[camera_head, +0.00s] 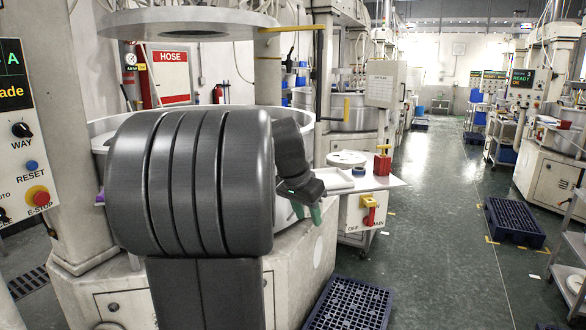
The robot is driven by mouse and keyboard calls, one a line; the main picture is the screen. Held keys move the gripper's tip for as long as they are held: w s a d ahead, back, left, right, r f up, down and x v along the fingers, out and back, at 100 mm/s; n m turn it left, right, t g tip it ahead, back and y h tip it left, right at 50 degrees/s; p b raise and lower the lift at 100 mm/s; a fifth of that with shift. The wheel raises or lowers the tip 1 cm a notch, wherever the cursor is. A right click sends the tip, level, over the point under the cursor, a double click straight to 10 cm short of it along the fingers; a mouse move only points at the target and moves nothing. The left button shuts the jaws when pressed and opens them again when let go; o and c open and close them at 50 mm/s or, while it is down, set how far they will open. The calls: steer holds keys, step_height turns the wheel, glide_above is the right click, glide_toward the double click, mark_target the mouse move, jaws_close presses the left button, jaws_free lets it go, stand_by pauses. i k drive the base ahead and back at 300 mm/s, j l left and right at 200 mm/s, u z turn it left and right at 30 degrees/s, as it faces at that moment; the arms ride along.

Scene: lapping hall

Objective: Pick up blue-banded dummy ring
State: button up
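A small round blue-and-dark item (359,171), which looks like the blue-banded dummy ring, sits on the pale side table (385,183) right of the lapping machine. It is too small to make out its band clearly. My gripper (307,213) hangs to the left of the table, pointing down beside the machine's rim, clear of the ring. Its two green fingertips look apart, with nothing seen between them. My large dark arm links fill the left foreground and hide much of the machine.
A red block-shaped item (382,164), a white tray (337,181) and a round white plate (346,158) share the table. A blue pallet (350,304) lies below.

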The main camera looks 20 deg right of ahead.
mark_target(359, 171)
steer(key=i+l+u, duration=0.1)
steer(key=l+u, duration=0.3)
steer(key=l, duration=0.15)
steer(key=l+u, duration=0.35)
steer(key=l, duration=0.25)
steer(key=l+u, duration=0.4)
steer(key=l, duration=0.2)
steer(key=k+l+u, duration=0.1)
steer(key=l+u, duration=0.3)
steer(key=l, duration=0.15)
steer(key=k+l, duration=0.1)
steer(key=l, duration=0.3)
steer(key=k+l, duration=0.15)
steer(key=l, duration=0.3)
steer(key=k+l+u, duration=0.1)
steer(key=l, duration=0.3)
steer(key=k+l, duration=0.15)
steer(key=l, duration=0.3)
steer(key=k+l, duration=0.1)
steer(key=l, duration=0.3)
steer(key=k+l+u, duration=0.1)
steer(key=l, duration=0.3)
steer(key=i+l, duration=0.15)
steer(key=l, duration=0.2)
steer(key=i+l, duration=0.1)
steer(key=l, duration=0.25)
